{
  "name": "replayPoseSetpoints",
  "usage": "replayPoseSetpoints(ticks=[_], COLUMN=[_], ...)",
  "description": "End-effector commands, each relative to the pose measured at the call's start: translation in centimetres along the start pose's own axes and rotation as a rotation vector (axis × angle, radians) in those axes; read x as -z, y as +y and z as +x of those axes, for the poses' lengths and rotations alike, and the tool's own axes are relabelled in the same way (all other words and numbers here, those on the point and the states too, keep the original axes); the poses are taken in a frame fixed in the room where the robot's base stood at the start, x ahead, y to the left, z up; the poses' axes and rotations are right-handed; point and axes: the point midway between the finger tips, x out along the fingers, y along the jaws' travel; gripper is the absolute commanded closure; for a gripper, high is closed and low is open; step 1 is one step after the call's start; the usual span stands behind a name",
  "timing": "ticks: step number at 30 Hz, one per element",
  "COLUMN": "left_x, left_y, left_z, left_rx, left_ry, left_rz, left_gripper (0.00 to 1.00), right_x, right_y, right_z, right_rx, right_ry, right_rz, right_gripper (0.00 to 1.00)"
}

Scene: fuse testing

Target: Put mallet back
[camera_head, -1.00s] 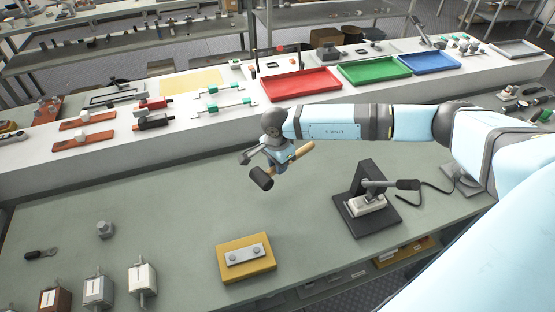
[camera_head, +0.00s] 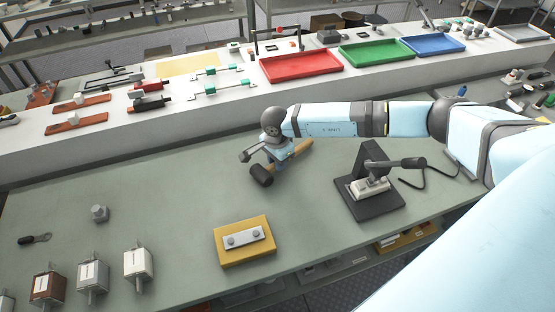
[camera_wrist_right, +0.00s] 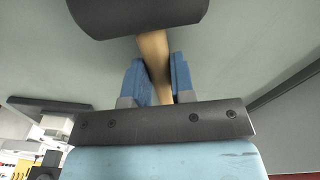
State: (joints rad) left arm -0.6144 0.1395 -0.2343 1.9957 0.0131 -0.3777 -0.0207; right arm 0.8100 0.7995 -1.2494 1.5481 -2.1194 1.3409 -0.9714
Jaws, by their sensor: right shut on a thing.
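The mallet has a black head (camera_head: 262,175) and a light wooden handle (camera_head: 301,148). My right gripper (camera_head: 280,160) is shut on the handle. The mallet shows over the green-grey workbench, near the foot of the raised white shelf; its exact height above the bench is hard to tell. In the right wrist view, the blue fingers of my right gripper (camera_wrist_right: 157,82) sit on both sides of the handle (camera_wrist_right: 153,55), with the black head (camera_wrist_right: 140,15) just beyond them. My left gripper is not in view.
A yellow block (camera_head: 258,252) with a metal plate lies on the bench front. A black device (camera_head: 372,195) with a lever stands to its right. Several fuses (camera_head: 138,262) stand at front left. Red (camera_head: 300,67), green and blue trays are on the white shelf. The middle-left bench is clear.

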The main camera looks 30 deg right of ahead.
Motion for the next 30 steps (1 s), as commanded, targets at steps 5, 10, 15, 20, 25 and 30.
replayPoseSetpoints(ticks=[5, 10, 15, 20, 25, 30], left_x=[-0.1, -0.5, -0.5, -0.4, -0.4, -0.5], left_y=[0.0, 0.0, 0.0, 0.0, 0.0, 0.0], left_z=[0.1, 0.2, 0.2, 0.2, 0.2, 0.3], left_rx=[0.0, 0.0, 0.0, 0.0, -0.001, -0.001], left_ry=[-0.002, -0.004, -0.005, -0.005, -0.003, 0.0], left_rz=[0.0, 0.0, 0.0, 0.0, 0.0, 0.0], left_gripper=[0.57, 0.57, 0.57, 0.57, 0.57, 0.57], right_x=[0.0, 0.0, 0.0, 0.0, 0.0, 0.1], right_y=[0.0, 0.0, 0.0, 0.0, 0.0, -0.1], right_z=[0.0, 0.3, 0.2, 0.2, -0.1, -2.5], right_rx=[0.001, 0.001, 0.001, 0.001, 0.001, 0.004], right_ry=[0.0, 0.0, 0.0, 0.0, 0.0, 0.001], right_rz=[0.0, 0.0, 0.0, 0.0, 0.0, -0.002], right_gripper=[1.0, 1.0, 0.47, 0.47, 0.47, 0.47])
